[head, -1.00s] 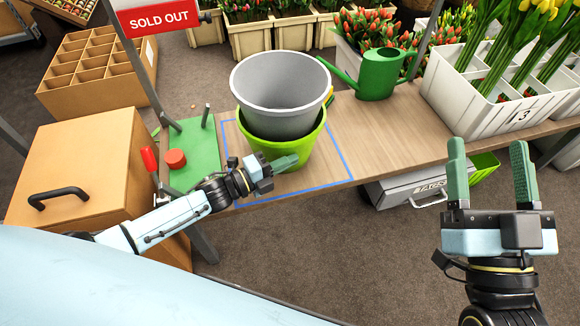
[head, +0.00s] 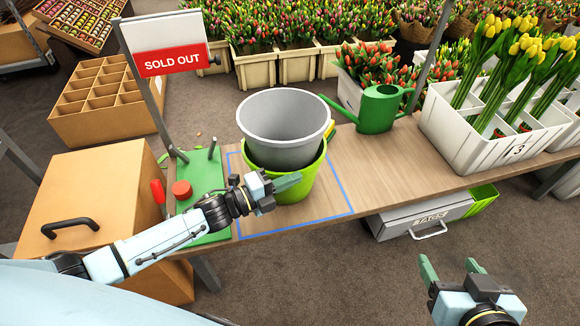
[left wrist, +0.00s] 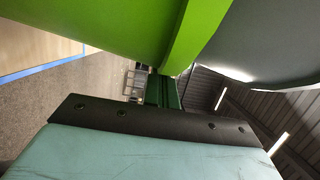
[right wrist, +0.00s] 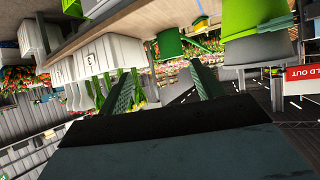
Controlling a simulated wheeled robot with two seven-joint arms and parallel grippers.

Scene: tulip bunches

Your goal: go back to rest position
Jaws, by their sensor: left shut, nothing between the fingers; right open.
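My left gripper (head: 286,182) is shut and empty, right in front of the green bucket (head: 310,176) on the table. Whether its fingers touch the bucket I cannot tell. In the left wrist view the green bucket (left wrist: 100,25) fills the top, close to the shut fingers (left wrist: 162,88). A grey bucket (head: 285,120) sits inside the green one. My right gripper (head: 452,268) is open and empty, low at the right, in front of the table and apart from it. Its two spread fingers also show in the right wrist view (right wrist: 160,85).
The wooden table (head: 400,180) carries a blue outline around the buckets, a green board (head: 205,175) with a red knob (head: 182,189), a green watering can (head: 378,108) and a white tulip crate (head: 470,140). A cardboard box (head: 85,200) stands left. A drawer (head: 420,215) hangs below. Floor in front is free.

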